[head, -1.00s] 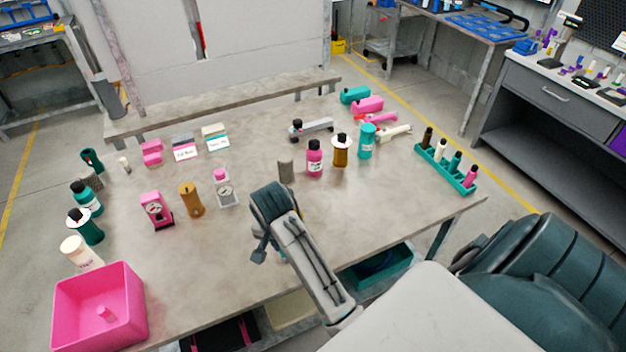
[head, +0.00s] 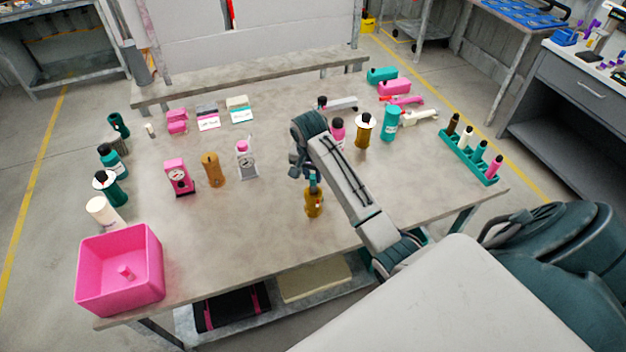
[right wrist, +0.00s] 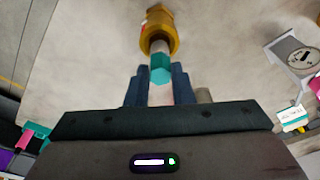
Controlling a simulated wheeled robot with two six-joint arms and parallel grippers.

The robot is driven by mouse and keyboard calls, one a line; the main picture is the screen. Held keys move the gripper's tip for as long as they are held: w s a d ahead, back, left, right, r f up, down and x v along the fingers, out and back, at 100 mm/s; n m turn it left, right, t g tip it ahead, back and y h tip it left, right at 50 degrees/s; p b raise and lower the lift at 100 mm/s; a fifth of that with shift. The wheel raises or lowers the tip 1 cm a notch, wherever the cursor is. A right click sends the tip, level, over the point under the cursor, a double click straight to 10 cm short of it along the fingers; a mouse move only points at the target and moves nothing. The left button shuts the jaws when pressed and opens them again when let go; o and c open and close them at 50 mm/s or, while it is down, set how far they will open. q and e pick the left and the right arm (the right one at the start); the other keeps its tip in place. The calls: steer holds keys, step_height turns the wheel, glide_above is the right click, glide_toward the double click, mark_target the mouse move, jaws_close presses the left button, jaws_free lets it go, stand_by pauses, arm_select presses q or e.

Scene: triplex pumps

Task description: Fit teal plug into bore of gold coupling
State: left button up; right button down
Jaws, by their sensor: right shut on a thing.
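The gold coupling (head: 314,205) is on the table just below my right gripper (head: 310,178) in the head view. In the right wrist view the coupling (right wrist: 158,30) has its open end towards the fingers. My right gripper (right wrist: 158,90) is shut on the teal plug (right wrist: 161,70), whose teal hexagonal part shows between the fingertips. A pale nose of the plug reaches to the coupling's mouth, in line with it. I cannot tell whether the nose is inside the bore or just in front. My left gripper is not in view.
A brown-gold cylinder (head: 213,168), a pink gauge (head: 178,177) and a grey gauge (head: 246,160) stand left of my arm. A pink bin (head: 120,290) is at the front left. A teal rack (head: 462,160) is at the right. The table between bin and coupling is clear.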

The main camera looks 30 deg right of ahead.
mark_target(313, 178)
step_height(313, 178, down, 3)
steer(key=shift+r+p, duration=0.2)
steer(key=shift+p, duration=0.5)
steer(key=shift+f, duration=0.4)
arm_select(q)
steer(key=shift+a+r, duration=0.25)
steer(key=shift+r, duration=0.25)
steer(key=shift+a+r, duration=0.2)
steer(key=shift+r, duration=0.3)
arm_select(e)
steer(key=shift+f, duration=0.1)
steer(key=c, duration=1.3)
jaws_free()
steer(key=shift+f, duration=0.1)
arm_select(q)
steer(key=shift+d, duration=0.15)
arm_select(e)
steer(key=shift+o, duration=0.2)
